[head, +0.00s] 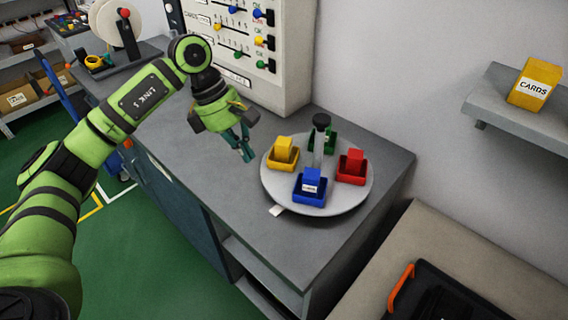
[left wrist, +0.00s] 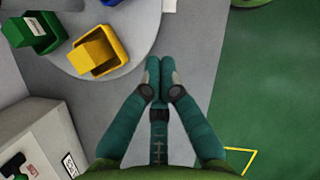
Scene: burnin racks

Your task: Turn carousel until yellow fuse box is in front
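The carousel (head: 338,206) is a round grey disc on the workbench, with a grey centre post topped by a black knob (head: 321,121). It carries a yellow fuse box (head: 283,153) at the left, a blue one (head: 310,190) nearest the camera, a red one (head: 352,168) at the right and a green one (head: 329,137) at the back, partly behind the post. My left gripper (head: 244,153) is shut and empty, just left of the disc near the yellow box. In the left wrist view the fingertips (left wrist: 160,70) meet beside the disc's edge and the yellow box (left wrist: 94,52).
A small white tab (head: 276,210) lies by the disc's front-left edge. A panel with switches (head: 285,85) stands behind on the bench (head: 190,150). A wall shelf (head: 500,100) holds a yellow cards box (head: 535,84). An orange-handled black case (head: 440,295) lies at lower right.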

